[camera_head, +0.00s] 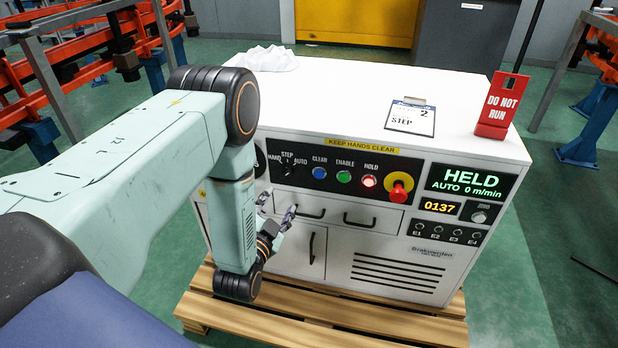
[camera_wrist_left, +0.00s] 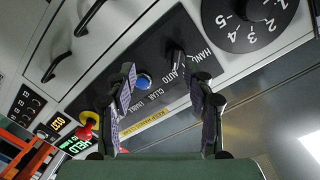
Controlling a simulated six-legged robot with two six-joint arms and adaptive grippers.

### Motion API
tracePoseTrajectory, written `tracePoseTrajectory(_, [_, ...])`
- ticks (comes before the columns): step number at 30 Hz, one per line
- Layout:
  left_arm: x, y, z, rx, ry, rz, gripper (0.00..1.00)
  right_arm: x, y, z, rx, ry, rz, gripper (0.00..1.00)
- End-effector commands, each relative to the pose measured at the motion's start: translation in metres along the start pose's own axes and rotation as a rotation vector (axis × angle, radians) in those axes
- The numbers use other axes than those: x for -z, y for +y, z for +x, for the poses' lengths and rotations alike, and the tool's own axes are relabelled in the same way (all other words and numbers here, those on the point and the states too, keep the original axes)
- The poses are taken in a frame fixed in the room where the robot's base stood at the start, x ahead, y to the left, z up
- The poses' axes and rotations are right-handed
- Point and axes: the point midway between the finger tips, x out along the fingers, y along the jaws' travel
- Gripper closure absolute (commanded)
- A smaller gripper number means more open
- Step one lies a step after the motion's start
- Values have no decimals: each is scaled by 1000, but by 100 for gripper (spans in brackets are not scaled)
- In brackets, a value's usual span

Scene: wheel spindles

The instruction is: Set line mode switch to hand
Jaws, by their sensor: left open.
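The line mode switch (camera_head: 287,170) is a small black knob on the dark panel of the white cabinet, under the labels HAND, STEP and AUTO. Its exact pointing is too small to tell. The display (camera_head: 463,181) reads HELD, AUTO, 0 m/min. My left gripper (camera_head: 278,207) is open and empty, in front of the cabinet and just below the switch panel. In the left wrist view the switch (camera_wrist_left: 177,56) shows beyond and between the open fingers (camera_wrist_left: 165,76), apart from them. My right gripper is out of view.
Drawer handles (camera_head: 359,222) stick out below. A DO NOT RUN sign (camera_head: 497,105) stands on top.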

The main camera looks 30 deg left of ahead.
Motion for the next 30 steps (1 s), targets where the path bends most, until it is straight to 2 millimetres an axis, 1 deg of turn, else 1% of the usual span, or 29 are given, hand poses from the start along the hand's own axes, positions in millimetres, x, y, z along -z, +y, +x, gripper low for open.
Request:
tracePoseTrajectory(1, [5, -8, 2, 30, 30, 30, 47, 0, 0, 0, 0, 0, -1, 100])
tracePoseTrajectory(3, [10, -16, 2, 60, 60, 67, 47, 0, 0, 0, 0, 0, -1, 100])
tracePoseTrajectory(6, [13, -23, 0, 84, 80, 110, 47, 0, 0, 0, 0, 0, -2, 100])
tracePoseTrajectory(9, [12, -25, 3, 89, 81, 124, 47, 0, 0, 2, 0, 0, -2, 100])
tracePoseTrajectory(11, [12, -26, 9, 90, 80, 125, 47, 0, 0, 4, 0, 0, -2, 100])
tracePoseTrajectory(21, [16, -28, 60, 87, 80, 122, 47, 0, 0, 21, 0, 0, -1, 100])
tracePoseTrajectory(25, [18, -28, 72, 85, 80, 122, 47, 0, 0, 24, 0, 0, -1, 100])
tracePoseTrajectory(30, [21, -27, 77, 83, 80, 122, 47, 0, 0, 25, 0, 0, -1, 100])
